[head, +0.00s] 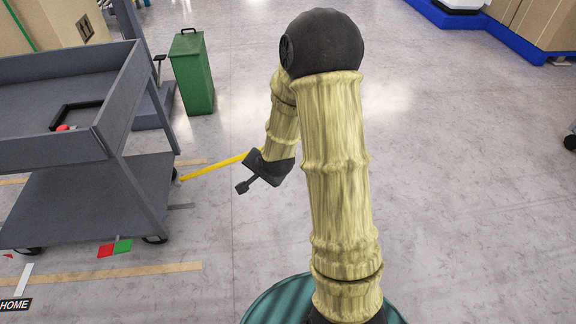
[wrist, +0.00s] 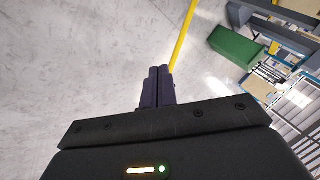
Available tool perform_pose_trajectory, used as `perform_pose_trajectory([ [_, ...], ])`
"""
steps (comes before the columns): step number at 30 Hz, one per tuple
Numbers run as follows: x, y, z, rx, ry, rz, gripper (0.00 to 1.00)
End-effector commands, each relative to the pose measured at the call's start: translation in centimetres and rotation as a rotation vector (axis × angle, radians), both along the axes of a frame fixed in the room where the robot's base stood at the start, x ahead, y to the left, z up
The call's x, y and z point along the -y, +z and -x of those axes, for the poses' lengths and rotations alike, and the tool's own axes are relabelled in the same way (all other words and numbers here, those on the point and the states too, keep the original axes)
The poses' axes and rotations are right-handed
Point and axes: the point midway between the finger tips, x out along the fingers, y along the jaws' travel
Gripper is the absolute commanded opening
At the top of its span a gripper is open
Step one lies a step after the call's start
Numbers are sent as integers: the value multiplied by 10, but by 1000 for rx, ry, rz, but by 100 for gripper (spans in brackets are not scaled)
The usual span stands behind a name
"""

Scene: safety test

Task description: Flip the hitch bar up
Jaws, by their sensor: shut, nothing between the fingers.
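The hitch bar (head: 210,167) is a thin yellow bar. In the head view it reaches out to the right from the lower side of the grey cart (head: 70,200), lying low and slightly slanted. Its far end passes behind my gripper (head: 243,186), so that end is hidden. In the wrist view the bar (wrist: 182,35) runs from the top edge down to just right of the fingertips. My gripper (wrist: 158,72) is shut and empty. I cannot tell whether the fingers touch the bar.
A green bin (head: 192,72) stands behind the cart. A red and green marker (head: 115,248) lies by the cart's front wheel. A small red object (head: 66,128) and a black frame are on the cart's upper tray.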

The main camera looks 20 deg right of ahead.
Motion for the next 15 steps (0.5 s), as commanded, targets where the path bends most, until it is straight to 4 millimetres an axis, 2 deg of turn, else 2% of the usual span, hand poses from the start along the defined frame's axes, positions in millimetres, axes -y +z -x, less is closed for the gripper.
perform_pose_trajectory([
  [1, 6, -23, -11, 29, -83, -65, 0],
  [6, 24, -68, -46, 168, -367, -304, 0],
  [11, 44, -109, -68, 307, -636, -553, 0],
  [15, 68, -143, -78, 443, -879, -785, 0],
])
